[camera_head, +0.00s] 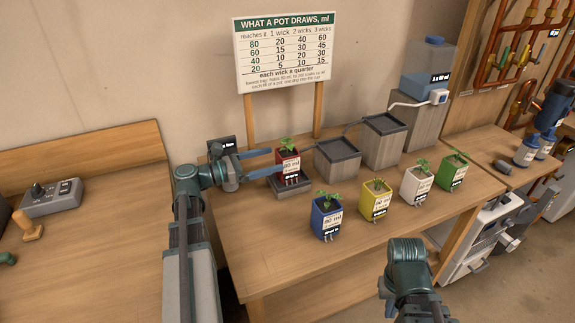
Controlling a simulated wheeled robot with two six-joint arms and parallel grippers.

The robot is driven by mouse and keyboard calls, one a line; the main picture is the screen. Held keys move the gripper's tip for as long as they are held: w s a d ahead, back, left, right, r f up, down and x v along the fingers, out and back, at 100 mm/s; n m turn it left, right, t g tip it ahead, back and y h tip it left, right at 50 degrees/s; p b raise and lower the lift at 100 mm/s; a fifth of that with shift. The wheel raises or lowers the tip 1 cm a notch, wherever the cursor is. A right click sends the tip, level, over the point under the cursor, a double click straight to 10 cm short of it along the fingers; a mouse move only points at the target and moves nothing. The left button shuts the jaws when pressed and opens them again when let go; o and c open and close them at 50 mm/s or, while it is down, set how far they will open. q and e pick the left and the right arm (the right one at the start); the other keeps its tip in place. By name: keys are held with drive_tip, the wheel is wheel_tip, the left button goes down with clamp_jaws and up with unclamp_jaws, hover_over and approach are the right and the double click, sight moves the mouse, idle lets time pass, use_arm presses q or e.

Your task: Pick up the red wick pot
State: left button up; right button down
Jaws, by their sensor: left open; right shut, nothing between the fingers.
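The red wick pot (289,168) stands upright in a dark grey tray (292,192) on the wooden bench, with a small green plant on top and a white label reading 80 ml on its front. My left gripper (273,161) is open and comes in from the left, its two blue fingers pointing at the pot. The fingertips are at the pot's left side; I cannot tell whether they touch it. My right arm shows at the bottom right, away from the pot, but its fingers do not show.
Blue (325,216), yellow (375,200), white (417,184) and green (451,171) pots stand in a row to the right. Stepped grey tray stands (338,160) rise behind, with a water tank (427,62) at the top. A chart sign (286,52) stands behind the red pot.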

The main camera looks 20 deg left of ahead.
sight(287, 152)
use_arm(q)
drive_tip(key=shift+x, duration=3)
drive_tip(key=shift+r, duration=0.2)
clamp_jaws()
drive_tip(key=shift+r+p, duration=0.1)
drive_tip(key=shift+p, duration=0.25)
wheel_tip(287, 152, up, 10)
drive_tip(key=p, duration=0.9)
drive_tip(key=shift+p, duration=0.35)
